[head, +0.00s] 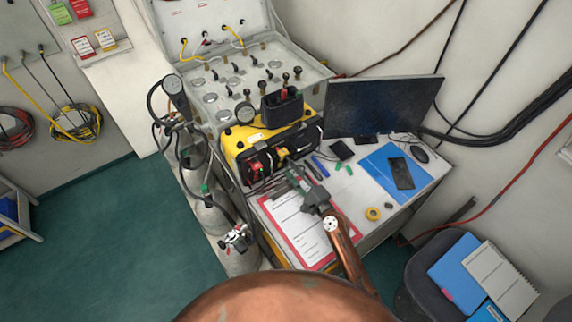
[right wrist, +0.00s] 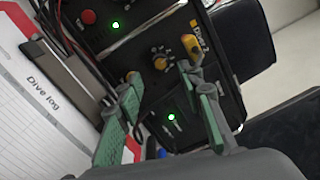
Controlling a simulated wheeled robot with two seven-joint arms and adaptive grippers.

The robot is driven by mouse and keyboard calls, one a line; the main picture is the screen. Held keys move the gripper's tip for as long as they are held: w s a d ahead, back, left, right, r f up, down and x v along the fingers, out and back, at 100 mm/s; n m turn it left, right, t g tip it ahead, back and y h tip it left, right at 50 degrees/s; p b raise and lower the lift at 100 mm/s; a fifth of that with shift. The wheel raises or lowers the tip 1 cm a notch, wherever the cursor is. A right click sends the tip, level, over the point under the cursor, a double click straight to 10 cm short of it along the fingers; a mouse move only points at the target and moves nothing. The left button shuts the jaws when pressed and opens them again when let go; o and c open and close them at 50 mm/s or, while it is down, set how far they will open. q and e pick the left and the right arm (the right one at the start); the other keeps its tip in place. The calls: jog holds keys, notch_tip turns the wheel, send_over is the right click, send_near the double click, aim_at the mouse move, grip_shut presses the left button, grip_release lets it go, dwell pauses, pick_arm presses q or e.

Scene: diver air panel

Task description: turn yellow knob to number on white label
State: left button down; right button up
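A yellow knob (right wrist: 191,43) is on the black front of the panel in the right wrist view, beside the lettering "Diver 2". One fingertip is close to the yellow knob; contact cannot be told. In the head view the right gripper (head: 298,178) is just in front of the yellow-cased panel (head: 241,139). I cannot make out a white label with a readable number. My left gripper is not in view.
A dive log clipboard (head: 295,229) lies under my right arm. A monitor (head: 382,105) stands right of the panel, with a blue folder (head: 378,180) and tape roll (head: 373,214) on the desk. Gas cylinders (head: 205,212) and hoses stand at left. Green lights (right wrist: 171,117) glow on the panel.

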jog(key=v, duration=0.6)
jog(key=shift+s+d, duration=0.2)
